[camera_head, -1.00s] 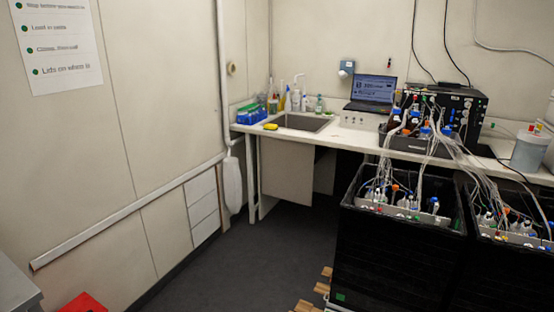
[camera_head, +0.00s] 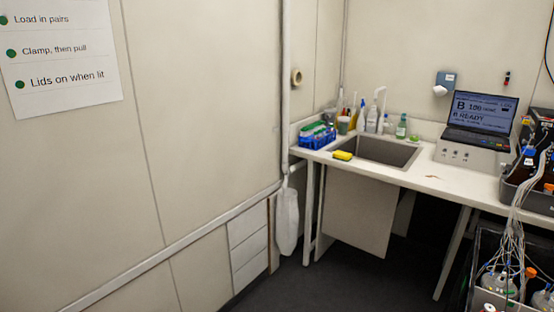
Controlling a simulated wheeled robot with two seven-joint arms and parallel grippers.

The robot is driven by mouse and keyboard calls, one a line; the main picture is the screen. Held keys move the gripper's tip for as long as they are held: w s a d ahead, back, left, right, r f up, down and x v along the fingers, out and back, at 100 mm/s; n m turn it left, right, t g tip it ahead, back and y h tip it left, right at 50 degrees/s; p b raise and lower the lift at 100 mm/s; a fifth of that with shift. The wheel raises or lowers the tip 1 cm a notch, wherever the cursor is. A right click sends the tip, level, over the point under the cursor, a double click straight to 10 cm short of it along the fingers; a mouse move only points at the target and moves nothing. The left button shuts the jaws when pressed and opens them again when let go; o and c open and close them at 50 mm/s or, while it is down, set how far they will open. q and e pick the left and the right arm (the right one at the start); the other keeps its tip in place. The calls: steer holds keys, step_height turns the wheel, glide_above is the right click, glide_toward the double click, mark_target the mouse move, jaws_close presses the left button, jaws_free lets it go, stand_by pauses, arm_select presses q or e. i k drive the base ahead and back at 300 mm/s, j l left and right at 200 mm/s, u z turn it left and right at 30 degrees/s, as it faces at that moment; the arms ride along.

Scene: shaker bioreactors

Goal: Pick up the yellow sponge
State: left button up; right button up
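The yellow sponge (camera_head: 342,155) lies on the white counter (camera_head: 432,183) at the front left edge of the sink (camera_head: 384,151), just right of a blue basket (camera_head: 317,136). It is small in the picture and some distance away from me. Neither of my grippers shows in the head view, so their state cannot be seen.
Bottles (camera_head: 372,120) stand behind the sink. A laptop (camera_head: 480,113) sits right of it. A black bin with tubing and bottles (camera_head: 490,262) stands at the lower right. Dark floor (camera_head: 375,283) lies open before the counter. A white bag (camera_head: 287,218) hangs at the counter's left end.

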mark_target(343, 156)
steer(key=i+z, duration=0.3)
steer(key=i, duration=0.25)
steer(key=i+z, duration=0.25)
steer(key=i, duration=0.3)
steer(key=i+j+z, duration=0.15)
steer(key=i+z, duration=0.15)
steer(key=i, duration=0.2)
steer(key=i+j+z, duration=0.3)
steer(key=i, duration=0.25)
steer(key=i+l, duration=0.2)
steer(key=i, duration=0.4)
steer(key=i+l+z, duration=0.1)
steer(key=i, duration=0.55)
steer(key=l, duration=0.1)
